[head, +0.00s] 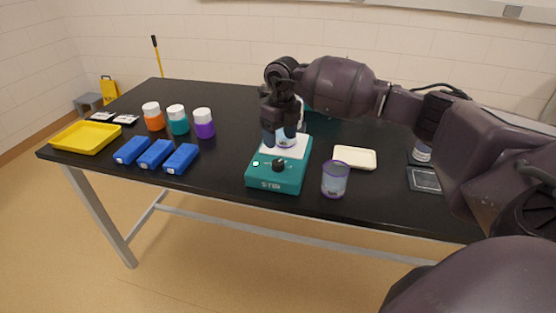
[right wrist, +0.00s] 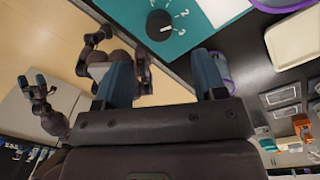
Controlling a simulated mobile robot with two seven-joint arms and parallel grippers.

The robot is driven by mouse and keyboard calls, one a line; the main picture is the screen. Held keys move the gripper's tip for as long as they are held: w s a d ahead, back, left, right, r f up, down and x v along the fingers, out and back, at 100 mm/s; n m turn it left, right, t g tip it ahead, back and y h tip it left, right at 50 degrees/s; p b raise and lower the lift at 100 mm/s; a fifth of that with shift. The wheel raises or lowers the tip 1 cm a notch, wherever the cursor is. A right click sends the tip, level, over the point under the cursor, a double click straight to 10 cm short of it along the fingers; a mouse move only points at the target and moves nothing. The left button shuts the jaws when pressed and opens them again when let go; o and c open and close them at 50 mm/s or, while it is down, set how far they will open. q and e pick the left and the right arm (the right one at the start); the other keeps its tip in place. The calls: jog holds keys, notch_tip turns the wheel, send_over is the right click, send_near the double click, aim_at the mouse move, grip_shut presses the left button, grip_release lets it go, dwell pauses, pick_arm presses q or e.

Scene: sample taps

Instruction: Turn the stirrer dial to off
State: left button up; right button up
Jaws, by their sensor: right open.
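The stirrer (head: 262,181) is a teal box with a white top plate, near the front edge of the black table. Its round black dial (head: 278,164) is on the sloped front panel; in the right wrist view the dial (right wrist: 159,24) shows a white pointer mark and nearby printed numbers. I cannot read its setting surely. A clear vessel (head: 286,137) stands on the plate, partly hidden by my right gripper (head: 283,134). That gripper is open, its two blue-grey fingers apart, above and behind the dial and not touching it. My left gripper (right wrist: 33,82) seems to show small in the right wrist view.
A purple-rimmed cup (head: 335,180) stands just right of the stirrer. A cream tray (head: 355,158) lies behind it. Blue blocks (head: 155,153), lidded jars (head: 178,120) and a yellow tray (head: 86,138) are to the left. The table front left of the stirrer is clear.

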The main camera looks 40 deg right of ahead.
aim_at(278, 162)
jog(key=f, duration=0.8)
jog(key=shift+a, duration=0.25)
pick_arm(q)
jog(key=shift+s+f, duration=0.3)
